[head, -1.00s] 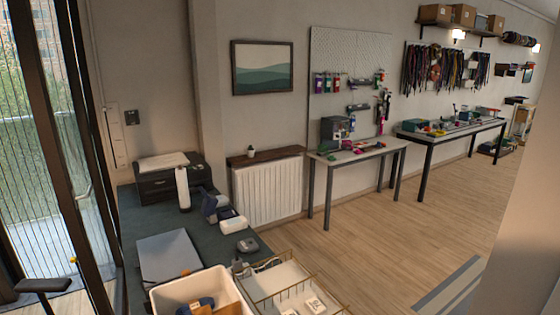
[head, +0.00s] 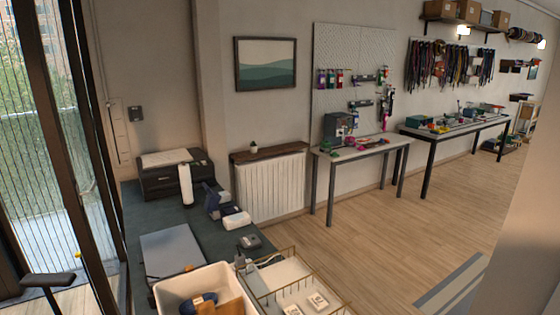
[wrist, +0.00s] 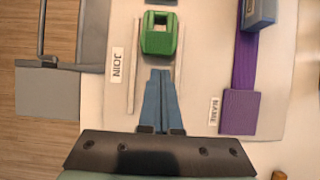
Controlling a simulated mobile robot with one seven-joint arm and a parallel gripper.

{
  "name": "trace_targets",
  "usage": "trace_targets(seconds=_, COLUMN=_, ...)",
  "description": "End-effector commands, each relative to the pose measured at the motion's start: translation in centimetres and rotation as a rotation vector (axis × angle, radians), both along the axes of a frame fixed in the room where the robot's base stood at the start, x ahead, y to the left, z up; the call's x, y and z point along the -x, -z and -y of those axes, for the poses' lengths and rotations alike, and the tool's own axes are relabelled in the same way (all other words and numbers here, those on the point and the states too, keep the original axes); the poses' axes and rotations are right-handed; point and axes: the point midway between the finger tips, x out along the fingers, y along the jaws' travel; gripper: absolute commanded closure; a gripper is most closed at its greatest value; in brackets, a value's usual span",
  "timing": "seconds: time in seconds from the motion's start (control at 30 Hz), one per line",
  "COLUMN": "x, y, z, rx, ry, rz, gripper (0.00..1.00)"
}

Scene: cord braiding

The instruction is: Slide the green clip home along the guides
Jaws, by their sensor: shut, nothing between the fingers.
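In the wrist view the green clip (wrist: 159,46) lies on a pale board (wrist: 205,60), just beyond my fingertips. A dark grey piece (wrist: 160,2) shows beyond the clip at the top edge. The head view does not clearly show the clip or my gripper.
A JOIN label (wrist: 117,67) lies left of the guides. A purple strap (wrist: 238,105) with a NAME label (wrist: 214,112) lies to the right. A grey bracket (wrist: 60,66) stands at left. The head view shows a workbench (head: 400,150) and open floor (head: 350,240).

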Motion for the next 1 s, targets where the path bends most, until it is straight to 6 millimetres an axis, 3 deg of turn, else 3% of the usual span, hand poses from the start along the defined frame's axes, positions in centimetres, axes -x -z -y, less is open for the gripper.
trace_targets(seconds=1.0, x=0.8, y=0.0, z=-1.3, rx=0.0, ry=0.0, rz=0.0, gripper=1.0)
